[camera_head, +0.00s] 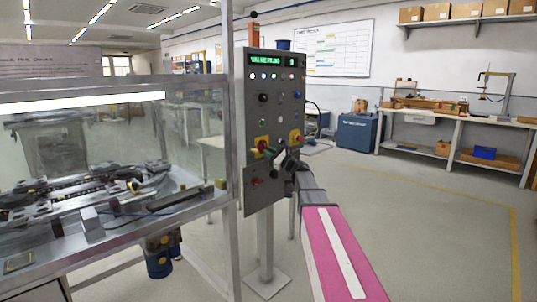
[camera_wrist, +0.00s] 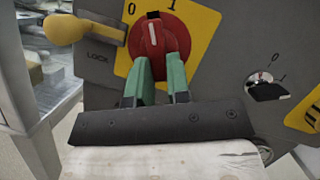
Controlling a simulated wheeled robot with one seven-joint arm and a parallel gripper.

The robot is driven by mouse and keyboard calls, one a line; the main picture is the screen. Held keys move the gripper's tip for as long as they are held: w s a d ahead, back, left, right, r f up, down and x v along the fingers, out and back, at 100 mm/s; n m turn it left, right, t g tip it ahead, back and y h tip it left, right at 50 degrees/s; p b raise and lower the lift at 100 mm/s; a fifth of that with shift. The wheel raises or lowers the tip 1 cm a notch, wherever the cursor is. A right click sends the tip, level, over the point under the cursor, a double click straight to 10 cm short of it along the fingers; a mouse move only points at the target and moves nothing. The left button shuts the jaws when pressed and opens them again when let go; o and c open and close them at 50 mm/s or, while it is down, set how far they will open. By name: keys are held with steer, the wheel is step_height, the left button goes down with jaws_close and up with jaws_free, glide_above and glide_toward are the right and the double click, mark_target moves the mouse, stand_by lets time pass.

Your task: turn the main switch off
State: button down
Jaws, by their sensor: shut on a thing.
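The main switch is a red rotary knob (camera_wrist: 153,32) on a yellow plate (camera_wrist: 203,22) marked 0 at upper left and 1 at upper right. A pale mark on the knob points roughly up the plate; I cannot tell exactly which number it lines up with. My gripper (camera_wrist: 163,75) has green fingers shut on the knob's lower part, one on each side, hiding part of it. In the head view my gripper (camera_head: 272,154) reaches the grey control panel (camera_head: 263,105) from the right, at the left yellow plate (camera_head: 262,142). The knob is mostly hidden there.
A yellow-handled lever (camera_wrist: 72,29) beside the word LOCK sits left of the switch. A black key switch (camera_wrist: 268,90) and another yellow plate (camera_wrist: 308,112) lie to the right. A glass-sided machine (camera_head: 85,190) stands left of the panel. The floor at right is open.

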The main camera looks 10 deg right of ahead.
steer(key=n+g, duration=0.1)
steer(key=n, duration=0.3)
steer(key=r+n+g, duration=0.1)
steer(key=n+g, duration=0.1)
steer(key=n, duration=0.3)
steer(key=r+n+g, duration=0.1)
steer(key=n+g, duration=0.1)
steer(key=n, duration=0.3)
steer(key=shift+w+d+h, duration=0.4)
steer(key=shift+g, duration=0.4)
steer(key=c, duration=1.1)
jaws_free()
steer(key=v, duration=1)
steer(key=shift+s+d+f, duration=0.1)
steer(key=shift+s+d, duration=0.15)
